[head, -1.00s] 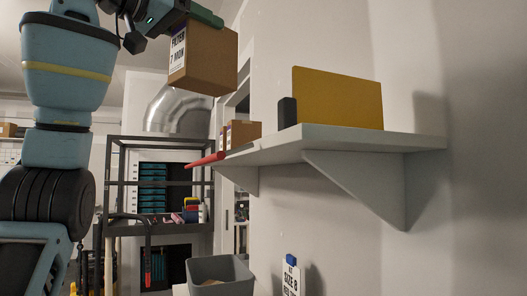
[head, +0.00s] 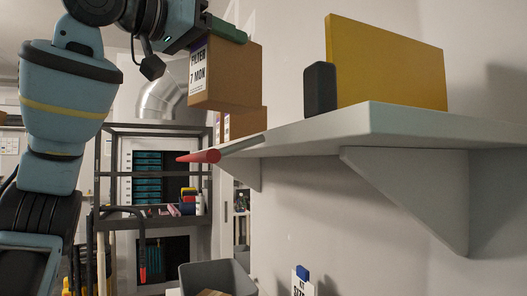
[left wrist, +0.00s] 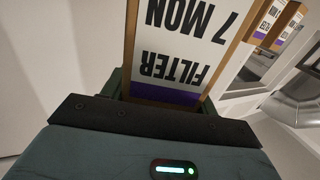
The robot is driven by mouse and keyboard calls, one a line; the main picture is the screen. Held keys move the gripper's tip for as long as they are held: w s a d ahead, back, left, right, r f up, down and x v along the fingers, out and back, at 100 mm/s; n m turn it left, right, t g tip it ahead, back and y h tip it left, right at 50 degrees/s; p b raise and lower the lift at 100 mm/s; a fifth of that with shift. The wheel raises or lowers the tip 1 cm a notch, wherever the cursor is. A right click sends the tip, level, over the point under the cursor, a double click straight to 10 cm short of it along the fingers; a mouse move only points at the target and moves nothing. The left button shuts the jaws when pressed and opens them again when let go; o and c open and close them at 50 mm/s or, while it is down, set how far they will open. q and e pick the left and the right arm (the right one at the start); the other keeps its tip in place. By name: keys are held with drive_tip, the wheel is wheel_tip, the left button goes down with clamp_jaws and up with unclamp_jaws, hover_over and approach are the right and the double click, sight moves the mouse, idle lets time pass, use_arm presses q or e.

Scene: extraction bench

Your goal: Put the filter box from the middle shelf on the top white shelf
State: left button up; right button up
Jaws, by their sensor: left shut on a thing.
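The filter box (head: 228,75) is a brown carton with a white label reading "FILTER 7 MON". My left gripper (head: 222,30) is shut on its upper part and holds it upright in the air, in front of the white shelf's left end in the head view. In the left wrist view the box's label (left wrist: 185,45) shows upside down, close against my left gripper (left wrist: 160,98). The top white shelf (head: 350,130) juts from the wall on a triangular bracket. My right gripper is not in view.
A yellow panel (head: 390,62) and a small black object (head: 320,89) stand on the shelf. A red-tipped rod (head: 212,156) sticks out past the shelf's left end. Another brown box (head: 247,122) is behind the held box. A grey bin (head: 215,276) is below.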

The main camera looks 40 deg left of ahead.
use_arm(q)
drive_tip(key=shift+a+r, duration=0.1)
drive_tip(key=shift+a, duration=0.15)
drive_tip(key=shift+d, duration=0.15)
drive_tip(key=shift+w, duration=0.25)
drive_tip(key=w+a+f, duration=0.1)
drive_tip(key=w+f, duration=0.1)
drive_tip(key=w, duration=0.5)
drive_tip(key=w+a+f, duration=0.2)
drive_tip(key=w+f, duration=0.1)
drive_tip(key=w, duration=0.5)
drive_tip(key=shift+w+f, duration=0.1)
drive_tip(key=o, duration=1.5)
drive_tip(key=shift+o, duration=0.2)
